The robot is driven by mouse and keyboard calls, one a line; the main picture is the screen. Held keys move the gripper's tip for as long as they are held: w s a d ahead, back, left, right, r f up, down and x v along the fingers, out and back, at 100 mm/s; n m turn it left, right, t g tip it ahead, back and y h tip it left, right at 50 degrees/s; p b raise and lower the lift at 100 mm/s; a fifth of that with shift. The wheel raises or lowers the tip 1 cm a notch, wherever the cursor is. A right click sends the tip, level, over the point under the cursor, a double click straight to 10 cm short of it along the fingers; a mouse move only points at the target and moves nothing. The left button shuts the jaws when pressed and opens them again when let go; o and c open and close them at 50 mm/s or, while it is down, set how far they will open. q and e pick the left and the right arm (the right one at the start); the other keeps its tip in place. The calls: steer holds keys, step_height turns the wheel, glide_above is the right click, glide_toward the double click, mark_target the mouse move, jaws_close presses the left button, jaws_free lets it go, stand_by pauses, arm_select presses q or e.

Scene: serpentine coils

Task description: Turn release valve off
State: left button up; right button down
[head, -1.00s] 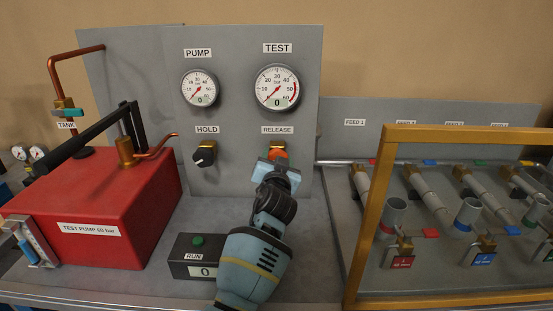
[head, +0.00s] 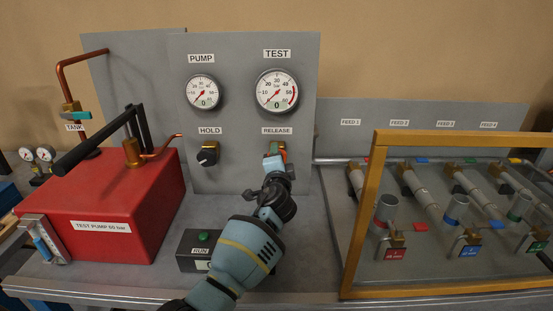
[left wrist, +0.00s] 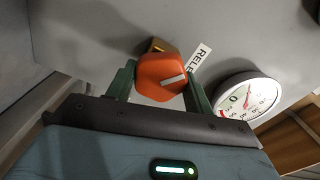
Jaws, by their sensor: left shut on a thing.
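The release valve is an orange knob (head: 284,153) under the RELEASE label (head: 277,131) on the grey panel. In the left wrist view, the knob (left wrist: 160,74) shows a white pointer bar aimed right, toward the partly hidden label (left wrist: 200,55). My left gripper (head: 275,156) is at the knob, with its green fingers on either side of it in the left wrist view (left wrist: 160,88). It is shut on the knob. In the head view the gripper hides much of the knob. My right gripper is not in view.
The black HOLD knob (head: 207,154) is left of the valve. The PUMP gauge (head: 203,92) and TEST gauge (head: 277,92) both read 0. A red test pump (head: 115,200) stands left, a RUN button box (head: 192,249) below, and a yellow frame (head: 362,220) right.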

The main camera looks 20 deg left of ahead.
arm_select(q)
steer(key=m+p, duration=0.1)
steer(key=m, duration=0.3)
steer(key=shift+a+r+m, duration=0.1)
steer(key=shift+m, duration=0.2)
steer(key=m, duration=0.5)
steer(key=shift+m, duration=0.3)
steer(key=o, duration=1)
steer(key=shift+f, duration=0.2)
steer(key=shift+s, duration=0.1)
steer(key=shift+v, duration=3.8)
